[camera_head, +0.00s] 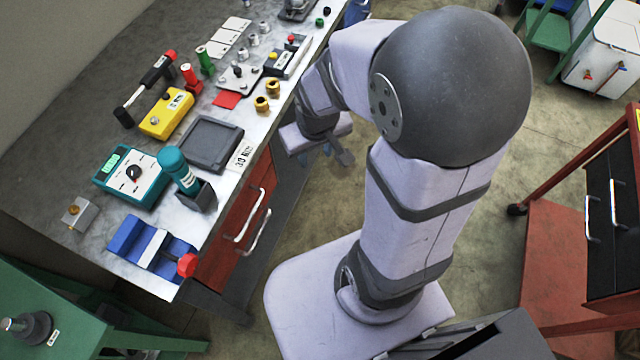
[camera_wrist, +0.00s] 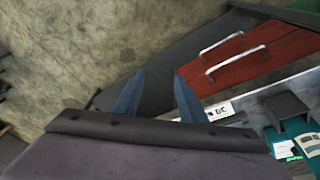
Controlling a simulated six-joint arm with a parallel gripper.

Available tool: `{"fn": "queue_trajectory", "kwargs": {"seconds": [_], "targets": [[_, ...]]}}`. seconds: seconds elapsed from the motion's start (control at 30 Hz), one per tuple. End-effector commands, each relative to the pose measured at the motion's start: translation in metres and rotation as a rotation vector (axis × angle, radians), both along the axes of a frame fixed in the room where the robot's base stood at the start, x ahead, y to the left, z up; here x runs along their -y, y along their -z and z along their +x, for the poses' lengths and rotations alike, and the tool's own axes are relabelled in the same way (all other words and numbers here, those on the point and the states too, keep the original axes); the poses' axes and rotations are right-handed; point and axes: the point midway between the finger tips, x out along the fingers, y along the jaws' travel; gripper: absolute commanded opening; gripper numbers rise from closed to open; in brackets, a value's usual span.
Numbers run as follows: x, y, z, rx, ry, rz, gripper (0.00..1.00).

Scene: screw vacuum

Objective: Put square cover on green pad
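A light grey square plate with a dark knob and corner studs, probably the square cover (camera_head: 239,78), lies on the bench in the head view. A flat red pad (camera_head: 227,99) lies just in front of it. I cannot make out a green pad in either view. My gripper (camera_head: 314,155) hangs beside the bench's front edge, over the floor, apart from the plate. In the wrist view my gripper (camera_wrist: 158,84) has its two blue fingers spread with nothing between them. It is open and empty.
On the bench are a dark tray (camera_head: 210,143), a teal meter (camera_head: 132,176), a teal bottle in a holder (camera_head: 178,168), a yellow box (camera_head: 166,113), brass fittings (camera_head: 272,87) and a blue vise-like block (camera_head: 150,245). Red drawers (camera_wrist: 240,75) with handles are below the bench's front edge.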

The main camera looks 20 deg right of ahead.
Motion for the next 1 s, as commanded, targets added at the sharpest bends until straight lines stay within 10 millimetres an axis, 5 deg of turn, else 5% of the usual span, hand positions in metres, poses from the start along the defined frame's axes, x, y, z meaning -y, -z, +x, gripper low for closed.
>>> {"fn": "queue_trajectory", "kwargs": {"seconds": [0.1,0.3,1.0], "targets": [[-0.014,-0.004,-0.046,-0.116,0.015,0.033,0.38],[-0.025,-0.007,-0.083,-0.214,0.024,0.066,0.38],[-0.026,-0.007,-0.086,-0.222,0.025,0.069,0.38]]}}
